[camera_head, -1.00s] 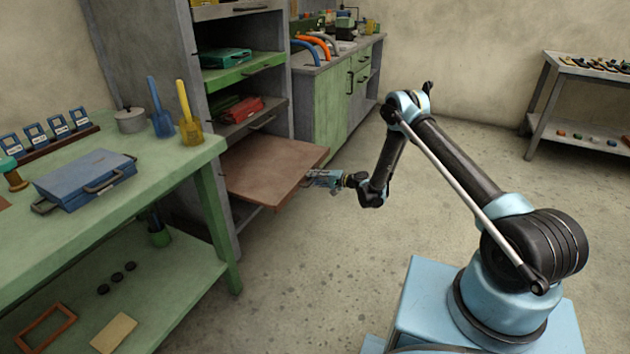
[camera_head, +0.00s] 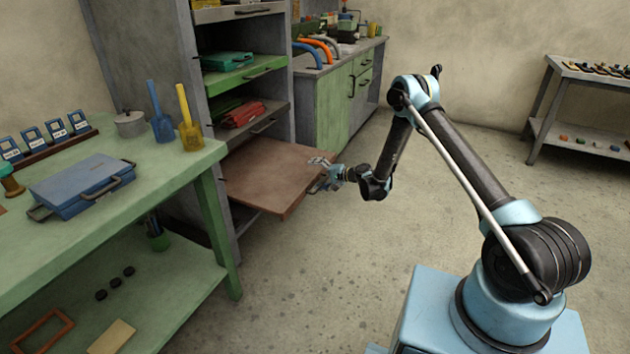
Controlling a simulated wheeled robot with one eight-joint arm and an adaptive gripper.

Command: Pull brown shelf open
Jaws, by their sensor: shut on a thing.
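The brown shelf (camera_head: 270,176) is a flat board that sticks well out of the grey cabinet, level, below the shelf with the red items. My gripper (camera_head: 325,175) is at its front edge and is shut on the shelf's handle. The gripper covers most of the handle, so the exact grip is hard to see. The top of the brown shelf is bare.
The grey cabinet (camera_head: 160,60) also has a green shelf (camera_head: 225,77) above. A green workbench (camera_head: 90,215) with a blue case (camera_head: 82,185) stands close at the left. Green cupboards (camera_head: 330,110) stand behind.

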